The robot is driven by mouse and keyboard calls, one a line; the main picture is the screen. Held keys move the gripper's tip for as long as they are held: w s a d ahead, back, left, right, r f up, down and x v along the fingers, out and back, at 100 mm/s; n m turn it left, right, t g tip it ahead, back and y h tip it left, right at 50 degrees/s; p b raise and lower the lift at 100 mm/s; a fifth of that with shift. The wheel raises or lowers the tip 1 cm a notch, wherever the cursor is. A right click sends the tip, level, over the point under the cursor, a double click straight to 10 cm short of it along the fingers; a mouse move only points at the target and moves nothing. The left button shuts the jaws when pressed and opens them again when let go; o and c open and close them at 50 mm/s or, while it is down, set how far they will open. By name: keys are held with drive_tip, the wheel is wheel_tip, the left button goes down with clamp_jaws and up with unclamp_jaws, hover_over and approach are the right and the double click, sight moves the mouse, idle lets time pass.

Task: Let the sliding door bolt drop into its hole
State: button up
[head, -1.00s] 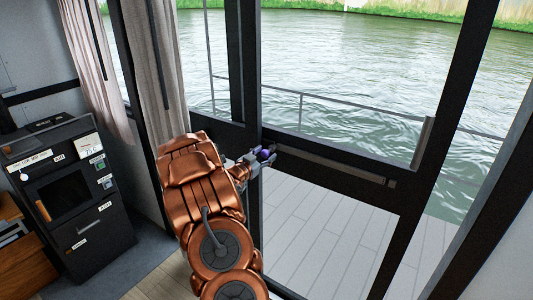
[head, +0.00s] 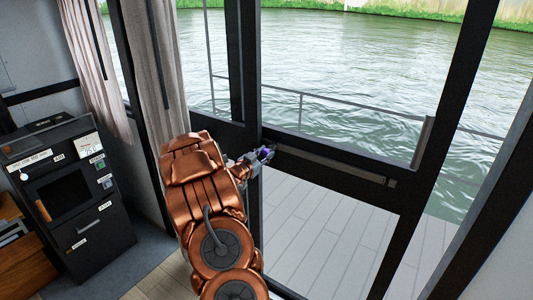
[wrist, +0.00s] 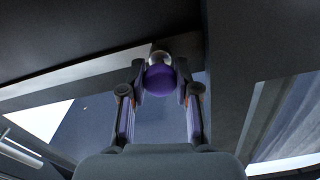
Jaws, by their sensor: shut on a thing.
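My gripper (head: 262,154) is at the dark door frame, left of the glass door pane. In the wrist view my gripper (wrist: 160,92) has its two fingers closed around a purple round knob with a shiny metal top (wrist: 160,78). The knob looks like the handle of the bolt; a small purple patch of it shows between the fingers in the head view (head: 264,152). The bolt's rod and its hole are hidden, so I cannot tell how the bolt sits to the hole.
The sliding door (head: 345,178) has a dark crossbar with a long rail. Through the glass are a pale deck (head: 320,240), a railing and water. A curtain (head: 158,60) hangs left of my arm.

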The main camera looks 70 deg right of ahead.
drive_tip(key=shift+s+d+f, duration=0.1)
drive_tip(key=shift+d, duration=0.3)
drive_tip(key=o, duration=1.1)
drive_tip(key=v, duration=1.2)
